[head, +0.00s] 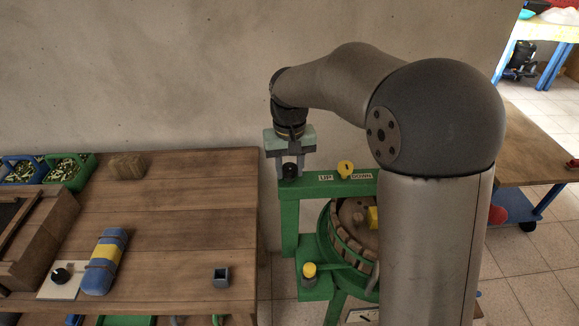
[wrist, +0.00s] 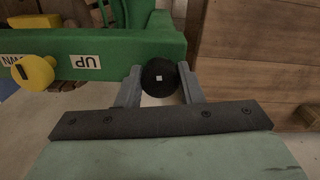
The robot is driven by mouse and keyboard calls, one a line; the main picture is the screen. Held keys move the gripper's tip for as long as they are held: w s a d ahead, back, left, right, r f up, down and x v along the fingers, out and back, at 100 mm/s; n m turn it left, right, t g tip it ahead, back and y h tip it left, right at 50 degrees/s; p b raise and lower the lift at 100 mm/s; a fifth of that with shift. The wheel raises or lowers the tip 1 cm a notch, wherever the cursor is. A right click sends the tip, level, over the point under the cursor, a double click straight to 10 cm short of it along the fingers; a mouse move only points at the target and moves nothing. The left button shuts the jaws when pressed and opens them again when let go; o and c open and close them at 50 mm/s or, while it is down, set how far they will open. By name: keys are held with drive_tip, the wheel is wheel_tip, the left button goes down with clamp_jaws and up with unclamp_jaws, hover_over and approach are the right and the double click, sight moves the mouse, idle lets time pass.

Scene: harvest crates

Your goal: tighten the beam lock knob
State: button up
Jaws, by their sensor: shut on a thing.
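The beam lock knob is a round black knob with a small pale square on its face; it sits at the left end of the green press beam in the head view (head: 290,170) and between my fingers in the wrist view (wrist: 160,78). My gripper (head: 291,166) comes down from above, and its two grey fingers (wrist: 159,86) are shut on the knob, one on each side. The green beam (head: 328,187) also shows in the wrist view (wrist: 120,45). The knob's shaft is hidden.
A yellow knob (head: 345,168) stands on the beam between the UP and DOWN labels. A slatted basket (head: 345,250) is under the beam. A yellow-capped post (head: 309,270) stands lower. The wooden table (head: 190,210) at left holds a blue-yellow roll (head: 104,262) and a small grey socket (head: 221,277).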

sight(289, 166)
drive_tip(key=shift+r+m, duration=0.2)
drive_tip(key=shift+m, duration=0.4)
drive_tip(key=shift+w, duration=0.1)
drive_tip(key=o, duration=0.8)
drive_tip(key=shift+o, duration=0.8)
wheel_tip(289, 166, up, 17)
drive_tip(key=shift+r, duration=0.2)
